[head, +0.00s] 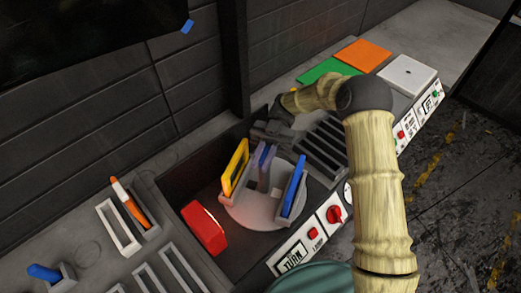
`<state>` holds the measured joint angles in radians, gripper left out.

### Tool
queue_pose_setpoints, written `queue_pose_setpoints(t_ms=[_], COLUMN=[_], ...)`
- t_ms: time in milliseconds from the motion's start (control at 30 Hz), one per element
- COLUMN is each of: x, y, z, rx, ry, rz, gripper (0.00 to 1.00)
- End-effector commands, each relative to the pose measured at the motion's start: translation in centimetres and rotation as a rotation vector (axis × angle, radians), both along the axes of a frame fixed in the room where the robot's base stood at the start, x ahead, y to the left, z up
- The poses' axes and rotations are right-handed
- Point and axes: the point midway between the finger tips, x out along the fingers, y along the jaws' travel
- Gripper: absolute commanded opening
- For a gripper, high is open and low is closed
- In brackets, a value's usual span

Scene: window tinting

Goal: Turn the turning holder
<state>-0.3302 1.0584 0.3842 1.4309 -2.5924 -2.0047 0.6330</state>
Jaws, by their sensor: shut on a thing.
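The turning holder (240,212) is a round pale grey disc in a dark recess of the bench, in the middle of the head view. A yellow piece (236,164) stands upright at its left and a blue piece (293,186) at its right, each in a slot. An upright greyish-purple part (264,170) rises at its back. My gripper (266,146) reaches down from behind and is shut at the top of this upright part of the holder. The fingertips are small and dark, so the exact contact is hard to see.
A red block (204,228) lies left of the disc in the recess. A slatted grey rack (318,150) is to the right. Panels with red knobs (334,214) line the front edge. Green and orange sheets (362,55) lie beyond.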

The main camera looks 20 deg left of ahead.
Motion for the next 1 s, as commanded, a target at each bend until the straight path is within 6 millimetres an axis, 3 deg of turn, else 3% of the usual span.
queue_pose_setpoints(t_ms=[667, 700, 800, 1000], x=[0.01, 0.01, -0.01, -0.02], y=[-0.25, -0.25, -0.25, -0.27], z=[0.31, 0.31, 0.25, 0.12], rx=[0.006, 0.006, 0.004, 0.002], ry=[0.003, 0.003, 0.002, 0.001], rz=[0.040, 0.040, 0.040, 0.040], gripper=[0.00, 0.20, 0.36, 0.36])
